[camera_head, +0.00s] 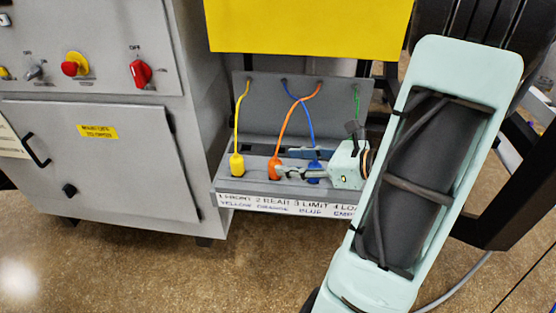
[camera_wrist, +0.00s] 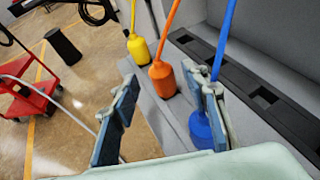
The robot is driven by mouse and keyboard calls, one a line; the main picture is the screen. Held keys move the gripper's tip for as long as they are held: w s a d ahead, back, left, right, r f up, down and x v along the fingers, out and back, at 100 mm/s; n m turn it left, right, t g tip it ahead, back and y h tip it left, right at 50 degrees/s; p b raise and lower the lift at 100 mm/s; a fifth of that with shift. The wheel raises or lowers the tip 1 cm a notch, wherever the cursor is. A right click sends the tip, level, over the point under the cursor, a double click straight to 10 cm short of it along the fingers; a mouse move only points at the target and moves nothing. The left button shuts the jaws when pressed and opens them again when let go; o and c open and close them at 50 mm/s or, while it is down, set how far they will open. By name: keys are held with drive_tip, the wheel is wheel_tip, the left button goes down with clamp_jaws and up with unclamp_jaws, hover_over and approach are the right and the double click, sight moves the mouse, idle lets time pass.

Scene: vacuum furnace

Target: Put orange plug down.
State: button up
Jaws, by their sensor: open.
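The orange plug (camera_head: 275,168) stands upright on the grey ledge (camera_head: 225,184), between the yellow plug (camera_head: 237,164) and the blue plug (camera_head: 313,172). Its orange cable rises to the back panel and crosses the blue cable. In the wrist view the orange plug (camera_wrist: 162,79) stands ahead of my open, empty jaws. My gripper (camera_head: 292,162) reaches in from the right in the head view, its fingertips close to the orange plug. The wrist view shows my gripper (camera_wrist: 163,108) with one finger partly covering the blue plug (camera_wrist: 201,132). Whether a fingertip touches any plug is unclear.
A green cable (camera_head: 357,101) hangs from the panel behind my gripper. A label strip (camera_head: 285,206) runs along the ledge front. A grey cabinet (camera_head: 95,150) stands left, and a yellow panel (camera_head: 310,25) is above. The wrist view shows a slotted dark strip (camera_wrist: 240,80) and a red cart (camera_wrist: 35,95).

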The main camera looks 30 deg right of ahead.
drive_tip(key=v, duration=0.6)
drive_tip(key=shift+s, duration=0.25)
drive_tip(key=shift+d, duration=0.1)
